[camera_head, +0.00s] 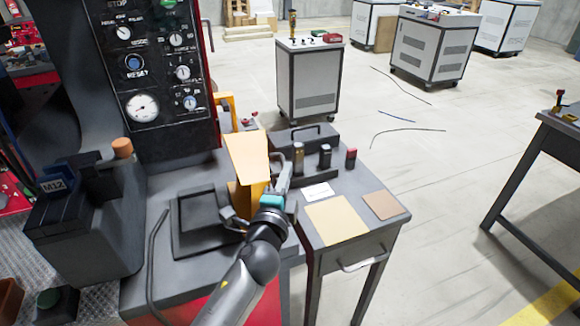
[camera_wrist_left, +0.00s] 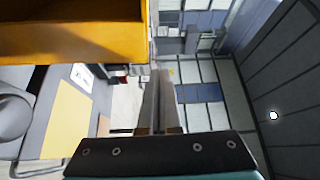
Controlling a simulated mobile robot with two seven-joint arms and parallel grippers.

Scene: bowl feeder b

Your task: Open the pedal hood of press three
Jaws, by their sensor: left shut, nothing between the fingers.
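A yellow-orange hood (camera_head: 248,155) stands on the grey bench behind a flat black frame (camera_head: 190,248). Its pale panel faces up, and a darker orange part shows below. I cannot tell how far it is open, and what lies under it is hidden. My left gripper (camera_head: 284,172) is shut and empty, close along the hood's right side. In the left wrist view the hood (camera_wrist_left: 75,30) fills the upper left, and the shut fingers (camera_wrist_left: 158,100) point past its edge. I cannot tell whether they touch it. My right gripper is not in view.
A black control panel (camera_head: 150,75) with dials rises behind the bench at left. A dark toolbox (camera_head: 305,136) and small bottles stand right of the hood. A dark box marked M12 (camera_head: 80,225) stands at left.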

